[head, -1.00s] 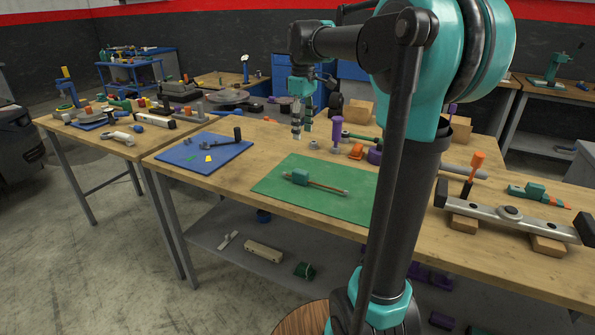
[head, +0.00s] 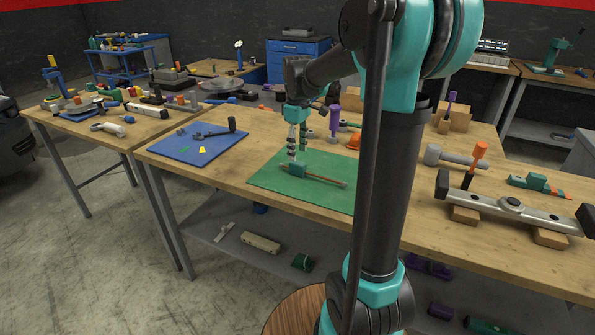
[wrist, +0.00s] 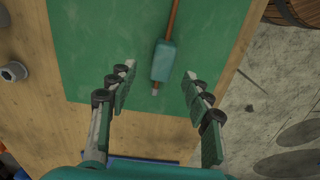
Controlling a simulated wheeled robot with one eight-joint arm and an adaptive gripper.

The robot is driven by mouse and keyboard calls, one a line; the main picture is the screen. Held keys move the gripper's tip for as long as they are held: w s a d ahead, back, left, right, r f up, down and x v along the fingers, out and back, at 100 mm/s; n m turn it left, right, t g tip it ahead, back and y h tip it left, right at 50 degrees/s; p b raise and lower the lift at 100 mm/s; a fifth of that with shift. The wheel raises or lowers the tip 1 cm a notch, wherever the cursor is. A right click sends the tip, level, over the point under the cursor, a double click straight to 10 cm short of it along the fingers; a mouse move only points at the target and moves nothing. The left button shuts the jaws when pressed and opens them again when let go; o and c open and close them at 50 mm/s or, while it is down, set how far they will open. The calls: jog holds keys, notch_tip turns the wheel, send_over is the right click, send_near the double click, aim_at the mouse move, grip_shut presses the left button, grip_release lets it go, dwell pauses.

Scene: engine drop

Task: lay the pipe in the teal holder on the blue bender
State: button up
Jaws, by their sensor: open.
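The copper-coloured pipe (head: 328,180) lies on the green mat with one end in the teal holder (head: 299,170). In the wrist view the pipe (wrist: 173,22) runs up from the teal holder (wrist: 163,60), and a short stub sticks out of the holder's near end. My gripper (head: 298,153) is open above the holder end. In the wrist view its fingers (wrist: 160,73) stand wide on either side of the holder, apparently not touching it. A blue upright tool with a yellow top (head: 54,76), which looks like the bender, stands on the left bench.
The green mat (head: 265,180) lies on the wooden bench. A blue mat (head: 180,152) with small tools lies to its left. A purple-handled tool (head: 334,120) and an orange piece (head: 354,142) stand behind. A long metal bar (head: 512,210) rests at right.

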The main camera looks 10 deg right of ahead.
aim_at(297, 162)
jog(key=shift+s+f, duration=0.2)
jog(key=shift+f, duration=2.45)
jog(key=shift+a, duration=0.1)
grip_shut()
